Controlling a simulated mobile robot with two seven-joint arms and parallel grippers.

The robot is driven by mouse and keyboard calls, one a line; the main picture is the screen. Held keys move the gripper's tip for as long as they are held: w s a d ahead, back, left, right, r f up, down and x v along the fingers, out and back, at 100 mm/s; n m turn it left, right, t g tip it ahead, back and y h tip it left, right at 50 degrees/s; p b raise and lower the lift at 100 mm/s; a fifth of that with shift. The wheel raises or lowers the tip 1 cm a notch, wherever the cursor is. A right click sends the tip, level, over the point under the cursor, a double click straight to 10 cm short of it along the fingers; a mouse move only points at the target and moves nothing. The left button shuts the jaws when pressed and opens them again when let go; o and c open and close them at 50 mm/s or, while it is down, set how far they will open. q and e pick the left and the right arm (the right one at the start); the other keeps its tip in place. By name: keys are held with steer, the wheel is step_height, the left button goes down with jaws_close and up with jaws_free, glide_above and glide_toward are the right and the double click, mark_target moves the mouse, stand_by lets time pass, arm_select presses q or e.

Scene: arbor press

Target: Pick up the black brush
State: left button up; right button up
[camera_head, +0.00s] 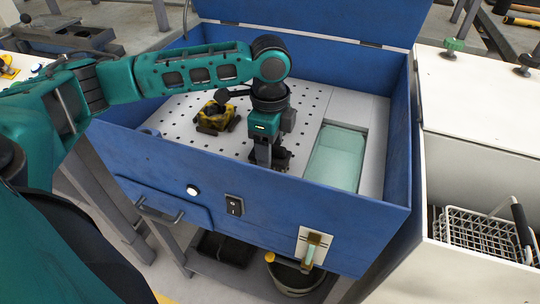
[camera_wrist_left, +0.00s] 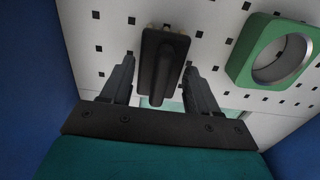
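The black brush (camera_wrist_left: 163,62) lies on the white perforated plate (camera_wrist_left: 98,28), its dark handle raised toward the wrist camera. My left gripper (camera_wrist_left: 159,68) is open, with one finger on each side of the brush and a visible gap on both sides. In the head view my left gripper (camera_head: 268,158) points down inside the blue box, low over the plate. There the brush is mostly hidden; a dark part of it (camera_head: 283,157) shows beside the fingers. My right gripper is not in view.
A green block with a round hole (camera_wrist_left: 276,52) lies right of the brush in the wrist view. A yellow and black part (camera_head: 214,118) stands on the plate to the left. A teal basin (camera_head: 337,157) lies right of the gripper. Blue box walls (camera_head: 398,145) surround the area.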

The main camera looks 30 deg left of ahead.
arm_select(q)
steer(key=c, duration=0.7)
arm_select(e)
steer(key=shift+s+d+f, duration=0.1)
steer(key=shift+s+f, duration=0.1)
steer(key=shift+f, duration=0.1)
arm_select(q)
steer(key=shift+r, duration=0.1)
steer(key=shift+c, duration=0.3)
steer(key=shift+r, duration=0.4)
step_height(320, 180, up, 19)
steer(key=p, duration=0.5)
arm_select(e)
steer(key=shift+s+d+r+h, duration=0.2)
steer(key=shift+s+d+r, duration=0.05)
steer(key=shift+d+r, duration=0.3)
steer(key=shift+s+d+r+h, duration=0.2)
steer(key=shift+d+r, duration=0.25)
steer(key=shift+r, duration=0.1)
arm_select(q)
steer(key=o, duration=0.6)
steer(key=shift+c, duration=0.2)
steer(key=c, duration=0.4)
